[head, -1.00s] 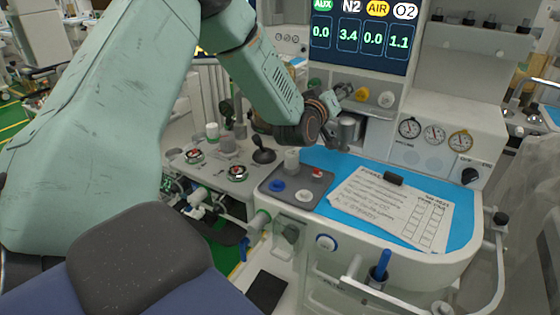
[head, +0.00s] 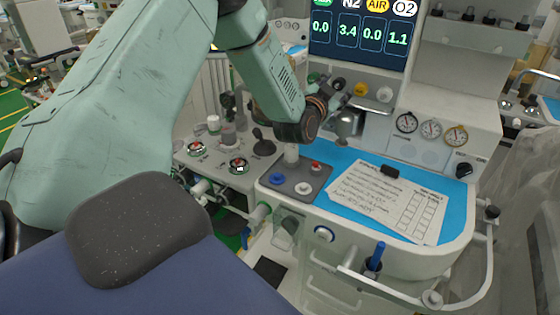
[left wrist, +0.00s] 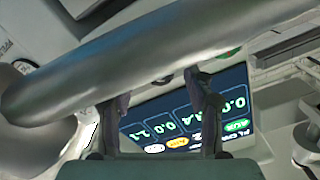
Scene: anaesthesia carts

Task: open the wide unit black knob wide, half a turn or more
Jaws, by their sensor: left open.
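A black knob (head: 338,83) sits in the row below the display on the wide white unit, between a green knob (head: 313,78) and a yellow knob (head: 361,89). My left gripper (head: 340,98) reaches in just below the black knob, its dark fingers partly overlapping the panel. In the left wrist view, its two fingers (left wrist: 160,115) stand apart with nothing clearly between them. The green knob (left wrist: 228,52) shows beyond the right finger; the black knob is not clearly seen there. I cannot tell whether any finger touches it. My right gripper is not in view.
A large grey metal cylinder (left wrist: 160,60) crosses the left wrist view close in front of the fingers. The lit display (head: 360,35) is above the knobs. A white knob (head: 384,94) is at right. Papers (head: 390,200) lie on the blue worktop below.

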